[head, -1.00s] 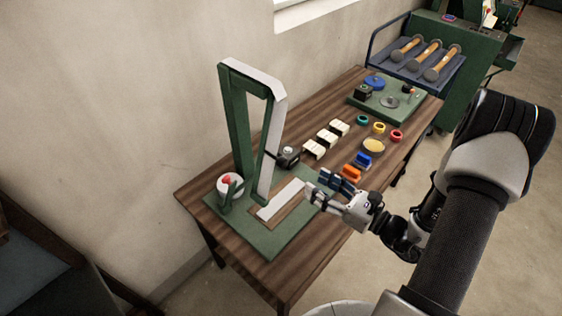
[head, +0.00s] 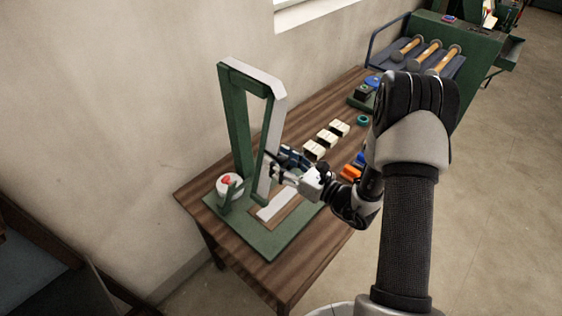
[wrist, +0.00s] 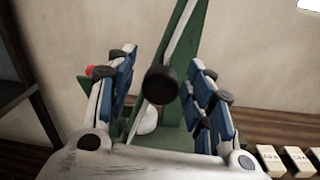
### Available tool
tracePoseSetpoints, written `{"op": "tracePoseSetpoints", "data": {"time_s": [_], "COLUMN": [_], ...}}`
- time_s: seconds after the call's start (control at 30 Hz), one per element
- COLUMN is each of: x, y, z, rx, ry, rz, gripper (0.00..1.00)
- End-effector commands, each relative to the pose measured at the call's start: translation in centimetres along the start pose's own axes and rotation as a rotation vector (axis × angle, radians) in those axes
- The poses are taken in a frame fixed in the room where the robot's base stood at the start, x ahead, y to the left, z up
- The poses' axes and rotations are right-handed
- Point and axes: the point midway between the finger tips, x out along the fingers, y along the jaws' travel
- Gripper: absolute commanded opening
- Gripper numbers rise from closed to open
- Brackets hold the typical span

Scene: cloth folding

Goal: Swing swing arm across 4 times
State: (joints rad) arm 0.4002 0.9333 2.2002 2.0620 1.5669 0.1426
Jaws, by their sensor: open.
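A green stand (head: 238,125) stands upright on a green base plate (head: 235,232) at the table's left end. The pale swing arm (head: 273,125) hangs from its top, over a white strip (head: 268,210) set in the plate. In the wrist view the swing arm (wrist: 178,40) rises behind a round black knob (wrist: 161,86). My gripper (head: 277,162) is beside the swing arm's lower part, partly covering it. In the wrist view my gripper (wrist: 166,68) is open, with the knob between its fingers and gaps on both sides. Contact with the knob is not visible.
White blocks (head: 327,138) lie behind my gripper, with an orange piece (head: 349,173) nearby. My arm hides part of the table (head: 290,275). The wall is close behind the stand.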

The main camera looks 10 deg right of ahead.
Motion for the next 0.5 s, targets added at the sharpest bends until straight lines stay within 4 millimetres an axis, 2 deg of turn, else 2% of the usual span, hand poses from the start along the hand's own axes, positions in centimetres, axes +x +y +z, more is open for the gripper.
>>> {"op": "tracePoseSetpoints", "data": {"time_s": [0.07, 0.5], "x": [-0.02, -0.06], "y": [-0.01, 0.00], "z": [0.01, 0.00], "rx": [0.000, 0.000], "ry": [0.000, 0.000], "rz": [0.000, 0.000], "gripper": [0.48, 0.19]}}
